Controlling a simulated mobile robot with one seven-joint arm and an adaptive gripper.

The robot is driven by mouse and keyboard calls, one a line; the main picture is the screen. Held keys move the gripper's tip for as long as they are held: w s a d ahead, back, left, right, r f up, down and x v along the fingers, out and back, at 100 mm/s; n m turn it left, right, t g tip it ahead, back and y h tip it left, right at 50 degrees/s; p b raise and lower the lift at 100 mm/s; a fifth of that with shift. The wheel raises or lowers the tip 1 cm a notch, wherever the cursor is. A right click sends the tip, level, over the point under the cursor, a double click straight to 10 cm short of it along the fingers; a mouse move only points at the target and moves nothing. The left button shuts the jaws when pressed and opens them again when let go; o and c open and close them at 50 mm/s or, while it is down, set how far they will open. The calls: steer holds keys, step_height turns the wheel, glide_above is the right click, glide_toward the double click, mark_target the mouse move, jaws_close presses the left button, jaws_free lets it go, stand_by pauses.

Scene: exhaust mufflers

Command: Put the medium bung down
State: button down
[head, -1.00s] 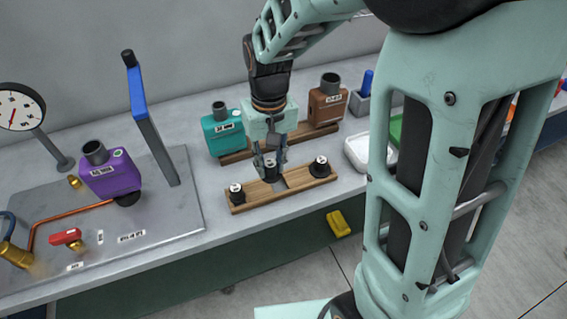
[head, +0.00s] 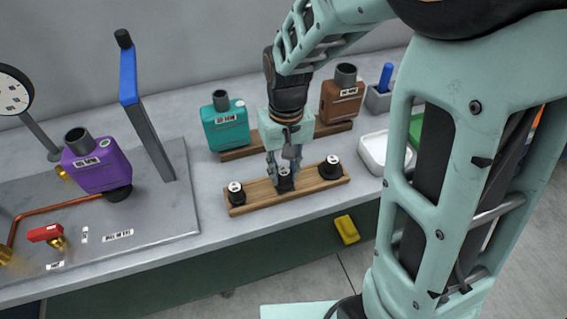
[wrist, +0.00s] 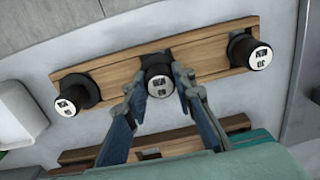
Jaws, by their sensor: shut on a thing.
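The medium bung, a black stopper with a white labelled top (head: 286,184), is between my gripper's fingers at the middle of the front wooden rack (head: 262,198). My gripper (head: 286,176) points down and is shut on it. In the wrist view the held bung (wrist: 158,86) shows between the two fingertips (wrist: 159,93), over the middle of the rack (wrist: 205,55). Whether it is fully seated there is hard to tell. Two other black bungs stand at the rack's left end (head: 236,191) and right end (head: 330,167).
Behind is a second wooden rack (head: 240,153) with a teal muffler (head: 224,122) and a brown muffler (head: 342,96). A white tray (head: 378,165) lies right. A purple muffler (head: 97,166) and blue post (head: 130,85) stand left on a metal plate (head: 165,222).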

mark_target(285, 170)
steer(key=shift+f+b, duration=0.35)
steer(key=shift+f, duration=0.1)
steer(key=c, duration=1.6)
jaws_free()
steer(key=shift+r, duration=0.1)
step_height(285, 170, up, 13)
steer(key=shift+d+f+p, duration=0.1)
steer(key=shift+p, duration=0.85)
